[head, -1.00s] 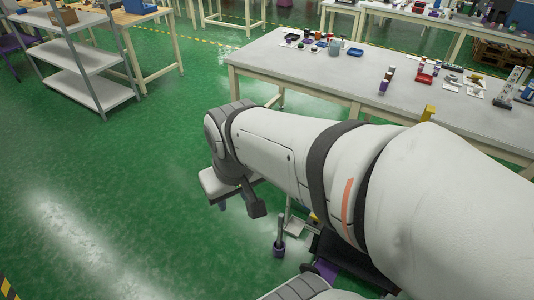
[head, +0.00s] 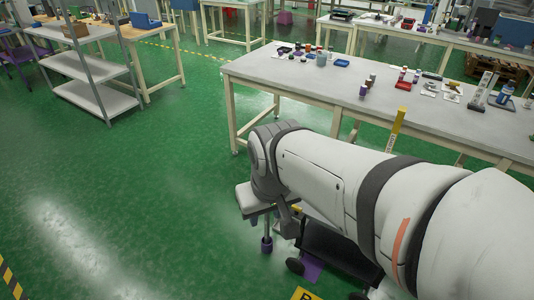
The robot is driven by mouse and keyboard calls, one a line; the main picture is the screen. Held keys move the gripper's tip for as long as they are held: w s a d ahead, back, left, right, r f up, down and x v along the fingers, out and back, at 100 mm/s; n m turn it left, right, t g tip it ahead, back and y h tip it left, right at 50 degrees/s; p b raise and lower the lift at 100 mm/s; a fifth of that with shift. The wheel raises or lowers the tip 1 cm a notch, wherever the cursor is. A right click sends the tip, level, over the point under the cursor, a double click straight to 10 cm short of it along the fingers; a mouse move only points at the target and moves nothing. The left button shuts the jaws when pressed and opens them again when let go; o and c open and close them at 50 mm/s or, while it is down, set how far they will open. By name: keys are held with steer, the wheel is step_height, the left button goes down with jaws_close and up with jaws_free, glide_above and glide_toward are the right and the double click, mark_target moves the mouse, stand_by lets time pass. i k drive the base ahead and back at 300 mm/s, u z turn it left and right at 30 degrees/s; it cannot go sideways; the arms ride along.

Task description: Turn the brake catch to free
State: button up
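I cannot make out the brake catch in the head view. A low dark cart-like thing (head: 330,246) with black wheels (head: 295,266) and a purple part (head: 312,270) stands on the floor, partly hidden behind my arm. A thin upright grey post with a purple foot (head: 267,245) stands left of it. My gripper (head: 268,206) seems to be at the far end of my arm, pointing down above the post. Its fingers are not clear, and I cannot tell if it touches anything.
A long grey table (head: 300,76) with small bottles and trays stands behind my arm. A yellow upright post (head: 397,130) stands at its near edge. A yellow panel (head: 305,294) shows at the bottom. A metal shelf (head: 82,66) is at upper left. Green floor at left is clear.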

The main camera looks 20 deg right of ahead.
mark_target(297, 209)
steer(key=z, duration=0.75)
steer(key=i, duration=1)
steer(key=z, duration=0.5)
steer(key=k, duration=1.4)
steer(key=u, duration=0.5)
steer(key=i, duration=1)
steer(key=u, duration=0.05)
